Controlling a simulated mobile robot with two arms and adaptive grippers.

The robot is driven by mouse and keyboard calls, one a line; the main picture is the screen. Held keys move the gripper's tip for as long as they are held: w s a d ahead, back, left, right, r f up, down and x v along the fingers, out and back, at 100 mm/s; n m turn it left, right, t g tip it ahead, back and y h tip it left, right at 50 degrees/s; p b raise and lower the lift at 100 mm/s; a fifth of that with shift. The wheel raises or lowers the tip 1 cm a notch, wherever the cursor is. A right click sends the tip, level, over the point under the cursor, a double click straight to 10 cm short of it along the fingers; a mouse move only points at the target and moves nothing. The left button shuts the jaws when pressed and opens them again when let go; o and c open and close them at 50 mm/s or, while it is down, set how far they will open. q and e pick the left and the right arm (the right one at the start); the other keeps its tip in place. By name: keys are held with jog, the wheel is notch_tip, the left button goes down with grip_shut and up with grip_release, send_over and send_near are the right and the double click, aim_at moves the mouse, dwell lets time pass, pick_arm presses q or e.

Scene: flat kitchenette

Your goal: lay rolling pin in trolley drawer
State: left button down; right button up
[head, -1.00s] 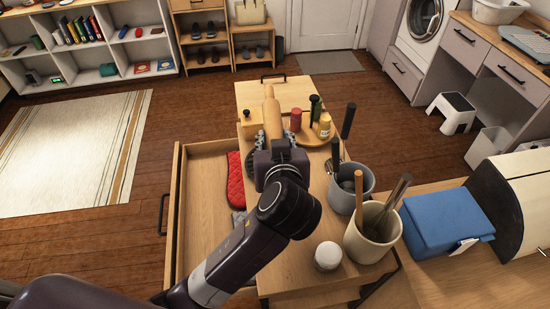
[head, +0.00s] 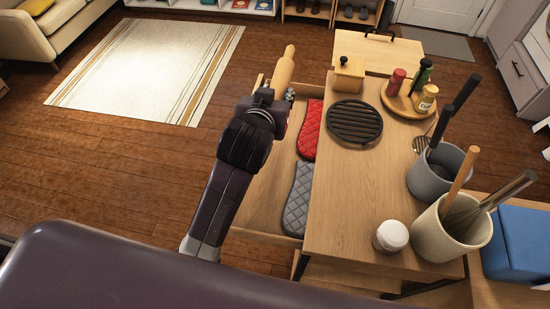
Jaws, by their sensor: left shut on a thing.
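The wooden rolling pin (head: 284,72) is held by my left gripper (head: 276,97), over the far part of the open trolley drawer. Its far handle points up and away, and its near end is hidden by the gripper and arm. The trolley drawer (head: 258,222) is pulled out to the left of the trolley (head: 345,215). A red oven mitt (head: 311,130) and a grey oven mitt (head: 298,198) lie in it along its right side. My arm covers much of the drawer's left part. My right gripper is not in view.
On the trolley top are a black trivet (head: 355,122), a wooden box (head: 349,76), a round tray with bottles (head: 398,104), a grey utensil pot (head: 437,172), a cream crock (head: 450,232) and a white-lidded jar (head: 391,236). A blue box (head: 520,240) stands at right.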

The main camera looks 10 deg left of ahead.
pick_arm(q)
jog(key=shift+a+f, duration=0.55)
jog(key=shift+a, duration=0.05)
send_over(272, 152)
notch_tip(272, 152, down, 14)
jog(key=shift+f, duration=0.2)
jog(key=shift+f+b, duration=0.4)
jog(key=shift+f, duration=2.05)
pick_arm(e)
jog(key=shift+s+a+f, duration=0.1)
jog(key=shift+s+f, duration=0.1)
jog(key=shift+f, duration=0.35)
pick_arm(q)
jog(key=shift+f, duration=0.1)
jog(key=c, duration=1.4)
grip_release()
jog(key=shift+f, duration=0.1)
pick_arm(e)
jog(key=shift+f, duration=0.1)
